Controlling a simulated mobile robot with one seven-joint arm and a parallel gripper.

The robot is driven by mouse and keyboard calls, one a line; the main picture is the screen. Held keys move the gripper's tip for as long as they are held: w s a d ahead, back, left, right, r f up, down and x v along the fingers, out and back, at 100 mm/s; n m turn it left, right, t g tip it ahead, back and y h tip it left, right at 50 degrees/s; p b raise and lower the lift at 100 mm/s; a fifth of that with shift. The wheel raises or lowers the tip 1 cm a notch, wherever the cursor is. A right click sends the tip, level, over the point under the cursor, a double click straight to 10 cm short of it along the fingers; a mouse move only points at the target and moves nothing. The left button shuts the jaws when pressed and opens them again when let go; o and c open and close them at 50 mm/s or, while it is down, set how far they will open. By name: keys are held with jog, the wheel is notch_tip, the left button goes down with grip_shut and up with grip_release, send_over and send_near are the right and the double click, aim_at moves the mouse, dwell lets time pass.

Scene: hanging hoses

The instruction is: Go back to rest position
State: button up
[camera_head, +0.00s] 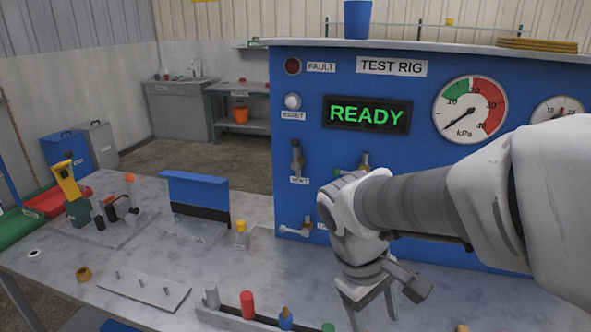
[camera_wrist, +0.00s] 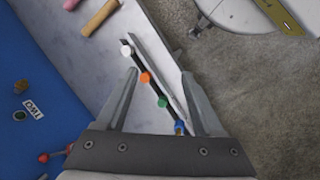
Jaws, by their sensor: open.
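My gripper (camera_head: 372,314) hangs at the end of my arm in front of the blue test rig (camera_head: 318,180), pointing down over the grey bench (camera_head: 60,250). In the wrist view, my gripper (camera_wrist: 160,76) has its two fingers spread apart with nothing held between them. A narrow rail with coloured pieces (camera_wrist: 146,77) shows below and between the fingers; the pieces have white, orange, green and blue tops. The fingers appear apart from the pieces, but the exact height is hard to tell. The rig's display (camera_head: 367,115) reads READY in green.
The bench holds a rack with coloured pegs (camera_head: 248,304), a plate with pins (camera_head: 145,290), a blue-topped fixture (camera_head: 195,189) and a yellow-green device (camera_head: 70,190). Valve handles (camera_head: 297,158) stick out from the rig. Open floor shows behind the bench.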

jog(key=s+d+r+m+t+y, duration=0.1)
jog(key=s+r+m+t+y, duration=0.2)
jog(key=s+r+m+t, duration=0.2)
jog(key=shift+d+r+m+t, duration=0.15)
jog(key=shift+r+m+t, duration=0.25)
jog(key=shift+r+m, duration=0.55)
jog(key=shift+r, duration=0.1)
jog(key=c, duration=0.3)
jog(key=shift+d, duration=0.1)
jog(key=shift+d, duration=0.1)
